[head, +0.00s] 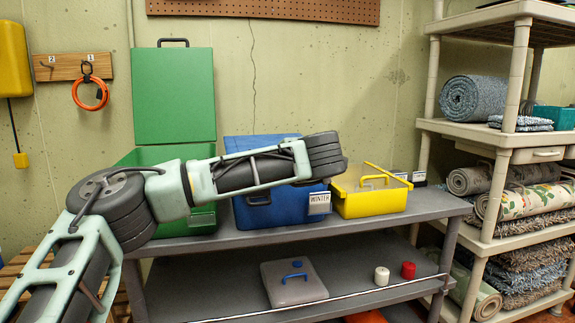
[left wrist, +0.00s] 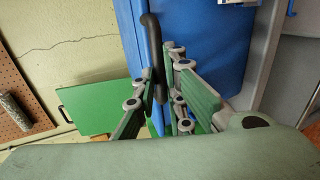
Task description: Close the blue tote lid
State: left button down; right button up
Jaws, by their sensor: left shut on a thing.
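The blue tote (head: 255,210) stands on the grey bench between the green and yellow totes, with a white WINTER label on its front. Its blue lid (head: 250,141) lies low and foreshortened across the top; I cannot tell whether it sits flush. My left arm crosses in front and hides part of both, and its gripper is hidden in the head view. In the left wrist view my left gripper (left wrist: 160,78) is shut on the black lid handle (left wrist: 152,38). The blue lid (left wrist: 129,45) shows as a strip beside the tote front (left wrist: 210,50). My right gripper is not in view.
The green tote (head: 202,222) has its lid (head: 174,97) upright. The yellow tote (head: 370,203) is close on the right. A grey box (head: 293,285), white spool (head: 382,276) and red spool (head: 408,270) sit on the lower shelf. A rug-filled shelving unit (head: 470,130) stands at right.

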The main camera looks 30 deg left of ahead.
pick_arm(q)
notch_tip(320, 180, down, 2)
jog(key=shift+f, duration=0.1)
jog(key=c, duration=1.8)
grip_release()
jog(key=v, duration=0.8)
jog(key=r+v, duration=0.1)
jog(key=v, duration=0.3)
jog(key=shift+a, duration=0.1)
jog(key=shift+f, duration=0.1)
